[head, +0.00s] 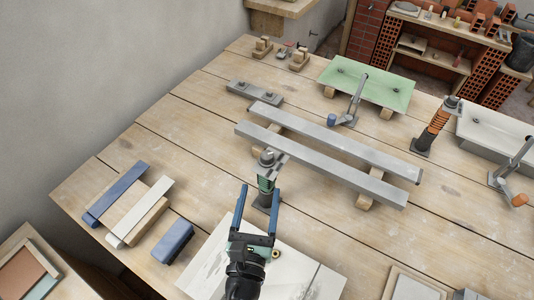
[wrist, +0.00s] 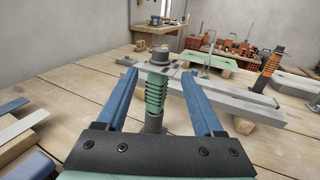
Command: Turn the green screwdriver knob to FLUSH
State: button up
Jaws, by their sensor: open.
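The green screwdriver knob (head: 264,184) is a ribbed green grip standing upright on the bench, with a grey cap and a flat grey plate at its top. In the wrist view the knob (wrist: 156,93) stands in the middle, on a grey foot. My gripper (head: 259,189) is open, with its two long blue fingers pointing at the knob. In the wrist view the gripper (wrist: 159,73) has one finger on each side of it, with gaps visible. I cannot tell how far the fingertips reach past the knob. No FLUSH mark is readable.
Two long grey bars (head: 335,145) lie just behind the knob. An orange ribbed handle (head: 436,127) stands farther right. A green panel (head: 385,88) lies at the back. A blue block (head: 173,241) and a white strip (head: 139,212) lie left. The wood between is clear.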

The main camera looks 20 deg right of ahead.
aim_at(266, 163)
jog(key=p+x, duration=0.1)
jog(key=x, duration=0.9)
jog(key=shift+w+d, duration=0.25)
jog(key=shift+w, duration=0.1)
grip_shut()
